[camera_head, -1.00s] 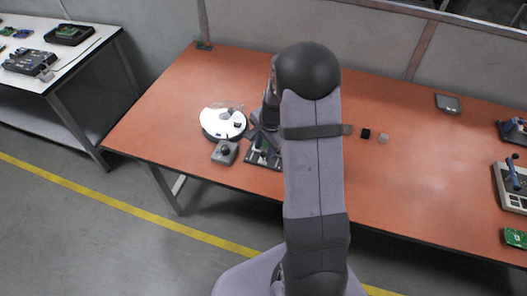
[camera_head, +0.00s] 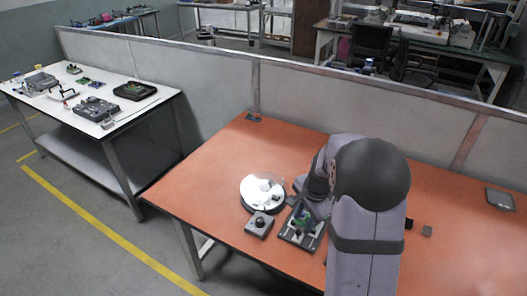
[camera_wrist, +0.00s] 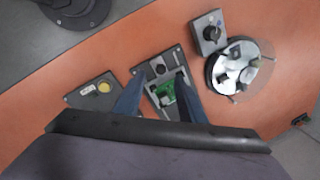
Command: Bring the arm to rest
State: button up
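My gripper (camera_wrist: 159,82) shows in the wrist view as two bluish fingers spread apart, with nothing held between them. Behind the gap lies a dark fixture (camera_wrist: 150,72) with a small green board (camera_wrist: 166,95) on it. In the head view the fixture (camera_head: 291,238) lies on the orange table (camera_head: 215,183), and my arm hides most of my gripper. The gripper is over or close to the fixture; its exact height is unclear.
A round white-topped dish (camera_head: 262,182) holds small pieces, beside a grey knob box (camera_head: 259,225). A grey box with a yellow button (camera_wrist: 88,98) lies left of the fixture.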

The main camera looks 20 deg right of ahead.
jog(key=s+a+f+n+g, duration=0.1)
jog(key=s+a+n+g, duration=0.15)
jog(key=s+n, duration=0.5)
jog(key=s+a+f+n+g, duration=0.25)
jog(key=s+n, duration=0.25)
jog(key=s, duration=0.5)
jog(key=s+a+r+n+t, duration=0.2)
jog(key=a+r+n+t, duration=0.1)
jog(key=a+r, duration=0.4)
notch_tip(320, 180, down, 20)
jog(key=b, duration=1.8)
jog(key=shift+a+r, duration=0.25)
jog(key=shift+a, duration=0.2)
